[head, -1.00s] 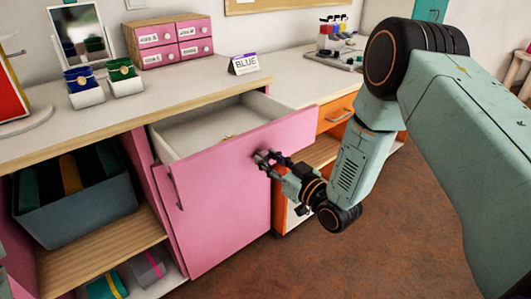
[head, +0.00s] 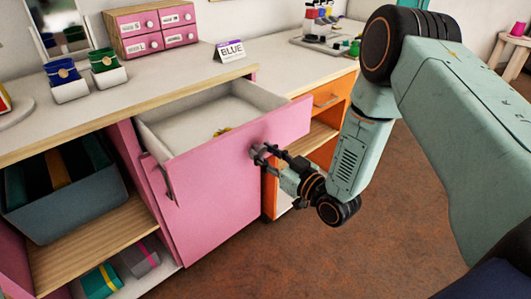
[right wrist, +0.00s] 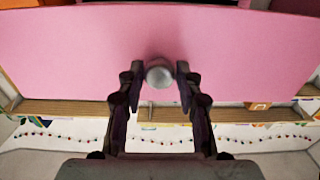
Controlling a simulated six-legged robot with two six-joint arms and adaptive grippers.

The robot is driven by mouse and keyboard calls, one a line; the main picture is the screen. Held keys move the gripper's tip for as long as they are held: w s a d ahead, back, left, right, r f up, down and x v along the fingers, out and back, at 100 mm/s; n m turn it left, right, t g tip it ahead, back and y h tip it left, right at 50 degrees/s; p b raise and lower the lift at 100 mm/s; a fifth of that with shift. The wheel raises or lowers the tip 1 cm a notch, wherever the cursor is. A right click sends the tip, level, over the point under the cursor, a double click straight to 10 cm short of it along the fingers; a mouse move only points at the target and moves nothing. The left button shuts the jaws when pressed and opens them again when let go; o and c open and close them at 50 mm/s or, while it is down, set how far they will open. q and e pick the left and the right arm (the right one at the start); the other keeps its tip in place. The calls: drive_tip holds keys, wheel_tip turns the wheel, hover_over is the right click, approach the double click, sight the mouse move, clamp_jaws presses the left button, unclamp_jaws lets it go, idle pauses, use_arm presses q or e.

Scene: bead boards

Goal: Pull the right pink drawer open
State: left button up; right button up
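The right pink drawer (head: 222,152) stands out from the cabinet under the counter, with its pale inside showing from above. A small yellow thing (head: 222,132) lies inside, partly hidden by the drawer front. My right gripper (head: 260,152) is at the round grey knob on the drawer front. The pink front (right wrist: 70,55) fills the upper part of that view. My left gripper is not in view.
A pink door with a handle (head: 167,182) is below the drawer. Left of it are open shelves with a grey-blue bin (head: 65,205). The brown floor (head: 300,255) in front is clear.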

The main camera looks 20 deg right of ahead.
drive_tip(key=o, duration=0.3)
drive_tip(key=v, duration=1.2)
drive_tip(key=shift+r, duration=0.1)
idle(0.4)
